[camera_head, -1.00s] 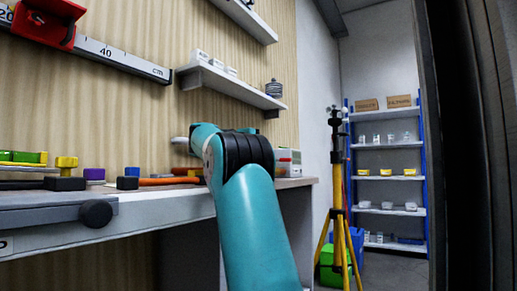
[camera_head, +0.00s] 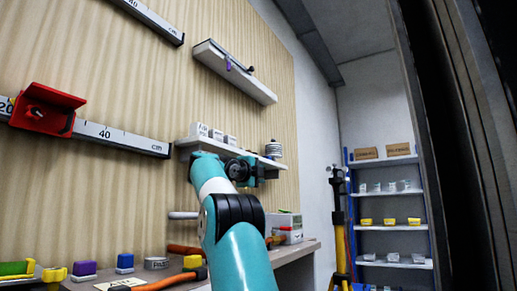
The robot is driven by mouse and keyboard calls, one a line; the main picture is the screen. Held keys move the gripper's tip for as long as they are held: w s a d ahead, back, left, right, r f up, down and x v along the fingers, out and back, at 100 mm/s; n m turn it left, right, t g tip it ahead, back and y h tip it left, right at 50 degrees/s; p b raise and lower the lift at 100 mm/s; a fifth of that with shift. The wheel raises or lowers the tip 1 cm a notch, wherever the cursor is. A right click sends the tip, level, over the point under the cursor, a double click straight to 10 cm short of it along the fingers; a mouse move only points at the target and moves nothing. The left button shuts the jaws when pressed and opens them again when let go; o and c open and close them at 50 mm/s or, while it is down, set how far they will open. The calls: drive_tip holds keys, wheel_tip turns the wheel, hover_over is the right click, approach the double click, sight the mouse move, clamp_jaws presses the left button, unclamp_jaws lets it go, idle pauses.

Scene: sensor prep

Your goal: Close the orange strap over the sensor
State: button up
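I cannot pick out an orange strap or a sensor with certainty. Orange-handled tools lie on the workbench, one at the front (camera_head: 165,283) and one behind it (camera_head: 184,249), but I cannot tell that either is a strap. My teal arm rises from the bottom middle and bends toward the wall. Its dark end with my gripper (camera_head: 268,172) is just in front of the lower wall shelf (camera_head: 190,142). The fingers are too small and dark to tell open from shut.
Small white boxes (camera_head: 215,134) and a ribbed dark item (camera_head: 273,149) stand on the lower shelf. An upper shelf (camera_head: 235,75), a ruler rail (camera_head: 120,139) and a red holder (camera_head: 45,110) are on the wall. A yellow tripod (camera_head: 340,235) and shelving rack (camera_head: 395,222) stand at the right.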

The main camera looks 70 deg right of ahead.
drive_tip(key=shift+r+p, duration=1.25)
drive_tip(key=shift+r, duration=1.1)
